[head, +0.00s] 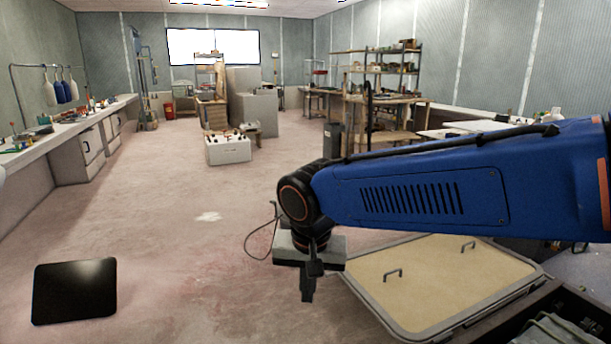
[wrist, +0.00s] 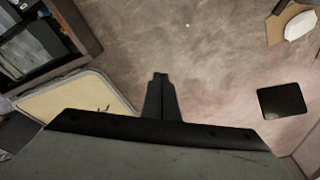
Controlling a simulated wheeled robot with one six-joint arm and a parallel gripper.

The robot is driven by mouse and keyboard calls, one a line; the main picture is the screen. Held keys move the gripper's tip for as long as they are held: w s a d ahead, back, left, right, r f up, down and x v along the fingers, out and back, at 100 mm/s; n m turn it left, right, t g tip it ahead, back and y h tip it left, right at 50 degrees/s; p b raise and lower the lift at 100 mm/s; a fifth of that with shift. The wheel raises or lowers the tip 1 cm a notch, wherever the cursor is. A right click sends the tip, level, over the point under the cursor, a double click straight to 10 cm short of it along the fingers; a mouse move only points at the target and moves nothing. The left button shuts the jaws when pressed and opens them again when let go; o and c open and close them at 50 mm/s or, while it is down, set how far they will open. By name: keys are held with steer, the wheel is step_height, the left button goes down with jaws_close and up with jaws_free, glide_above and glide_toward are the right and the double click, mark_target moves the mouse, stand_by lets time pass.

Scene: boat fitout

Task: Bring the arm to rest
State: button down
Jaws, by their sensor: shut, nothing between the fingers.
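My arm reaches in from the right in the head view, its blue link level and the wrist bent down at its end. My gripper (head: 307,298) hangs from the wrist and points at the floor. Its fingers are together with nothing between them. In the wrist view the shut fingertips (wrist: 160,76) stand out over bare floor. The gripper touches nothing that I can see.
A beige hatch panel (head: 445,285) with two handles lies right of my gripper, beside an open dark case (head: 560,325). A black square plate (head: 75,291) is at the lower left. A long bench (head: 70,140) lines the left wall.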

steer(key=s+d+t, duration=0.1)
steer(key=s+d, duration=0.1)
steer(key=d, duration=0.7)
steer(key=s+d, duration=0.2)
steer(key=d, duration=0.6)
steer(key=s+d+f+n+t, duration=0.1)
steer(key=s+d+f, duration=0.3)
steer(key=s+d, duration=0.5)
steer(key=d, duration=0.2)
steer(key=shift+d, duration=0.3)
steer(key=shift+a, duration=0.15)
